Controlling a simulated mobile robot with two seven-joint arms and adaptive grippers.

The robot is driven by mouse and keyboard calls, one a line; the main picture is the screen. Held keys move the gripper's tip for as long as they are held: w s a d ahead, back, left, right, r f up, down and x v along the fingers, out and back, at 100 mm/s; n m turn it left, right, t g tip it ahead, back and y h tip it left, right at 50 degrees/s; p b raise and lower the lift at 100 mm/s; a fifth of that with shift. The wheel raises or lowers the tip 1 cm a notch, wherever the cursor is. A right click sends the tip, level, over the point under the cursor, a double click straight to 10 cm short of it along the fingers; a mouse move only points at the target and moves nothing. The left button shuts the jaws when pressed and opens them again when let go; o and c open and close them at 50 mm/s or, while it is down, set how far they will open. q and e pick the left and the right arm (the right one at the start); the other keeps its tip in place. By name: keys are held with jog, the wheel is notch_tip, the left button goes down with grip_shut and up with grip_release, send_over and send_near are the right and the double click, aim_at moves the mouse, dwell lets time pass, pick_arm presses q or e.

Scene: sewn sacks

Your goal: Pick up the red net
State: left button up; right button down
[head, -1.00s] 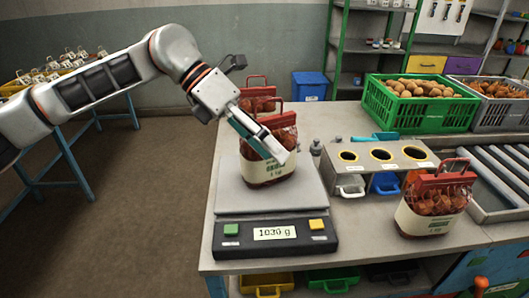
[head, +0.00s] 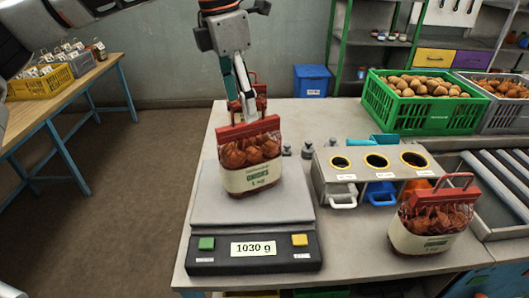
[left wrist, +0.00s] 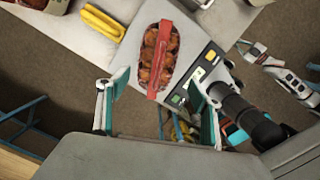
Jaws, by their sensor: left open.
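A red net sack of onions (head: 250,158) with a cream label and red top band stands upright on the scale (head: 208,207), whose display reads 1030 g. It also shows from above in the left wrist view (left wrist: 160,60), beyond the fingers. A second red-topped sack (head: 260,92) stands behind it, mostly hidden. A third red net sack (head: 432,217) with an upright red handle stands at the table's right front. My left gripper (head: 243,112) points down at the top of the scale's sack. It is open, with both fingers apart in the left wrist view (left wrist: 156,108).
A grey holder with three round holes (head: 330,165) stands right of the scale, near small metal weights (head: 307,150). A green crate of potatoes (head: 385,108) stands behind it. A roller conveyor (head: 500,185) lies at the right.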

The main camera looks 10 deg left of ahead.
aim_at(249, 131)
pick_arm(q)
jog(key=shift+w+d, duration=0.25)
jog(key=shift+w, duration=0.05)
jog(key=shift+d+f, duration=0.1)
jog(key=shift+f, duration=0.05)
notch_tip(249, 131, down, 2)
jog(key=shift+f, duration=0.15)
jog(key=f, duration=0.2)
jog(key=w+f+p, duration=0.1)
jog(key=f, duration=0.2)
jog(key=shift+d, duration=0.2)
